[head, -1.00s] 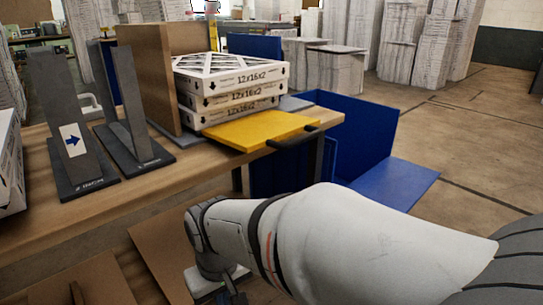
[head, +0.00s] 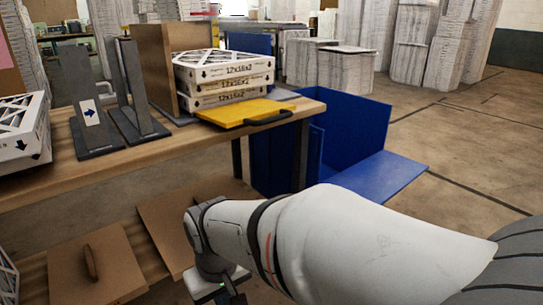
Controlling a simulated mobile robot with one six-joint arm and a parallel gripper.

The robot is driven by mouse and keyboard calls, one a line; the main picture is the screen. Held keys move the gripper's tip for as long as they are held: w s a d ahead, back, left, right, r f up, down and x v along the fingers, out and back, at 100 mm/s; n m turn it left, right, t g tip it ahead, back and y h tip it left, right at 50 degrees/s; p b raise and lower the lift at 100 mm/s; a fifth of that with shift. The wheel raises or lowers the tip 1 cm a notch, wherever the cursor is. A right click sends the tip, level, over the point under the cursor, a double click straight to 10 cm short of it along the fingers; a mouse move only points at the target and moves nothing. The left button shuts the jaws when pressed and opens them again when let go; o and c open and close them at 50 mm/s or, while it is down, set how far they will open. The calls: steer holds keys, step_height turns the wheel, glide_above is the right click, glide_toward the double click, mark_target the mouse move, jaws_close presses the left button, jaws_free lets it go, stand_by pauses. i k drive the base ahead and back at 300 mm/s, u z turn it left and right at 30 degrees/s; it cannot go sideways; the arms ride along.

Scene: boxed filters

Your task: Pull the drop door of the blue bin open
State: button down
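The blue bin (head: 345,128) stands on the floor beyond the right end of the wooden table. Its drop door (head: 378,175) is folded down and sticks out toward the lower right, so the bin's front is open. I see no filter inside the part that shows. My gripper (head: 232,298) is at the bottom edge of the head view, below and left of the bin, apart from it. Only a dark piece of it shows, and its fingertips are cut off or hidden by my arm.
The wooden table (head: 182,141) holds a stack of boxed filters (head: 225,80), a yellow board with a black handle (head: 243,112) and grey stands (head: 93,120). Brown panels (head: 95,265) lie low at the left. Floor right of the bin is clear; wrapped stacks stand behind.

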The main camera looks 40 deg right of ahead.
mark_target(379, 178)
steer(key=k, duration=1.45)
steer(key=z, duration=2.1)
steer(key=i, duration=2.15)
steer(key=z, duration=0.05)
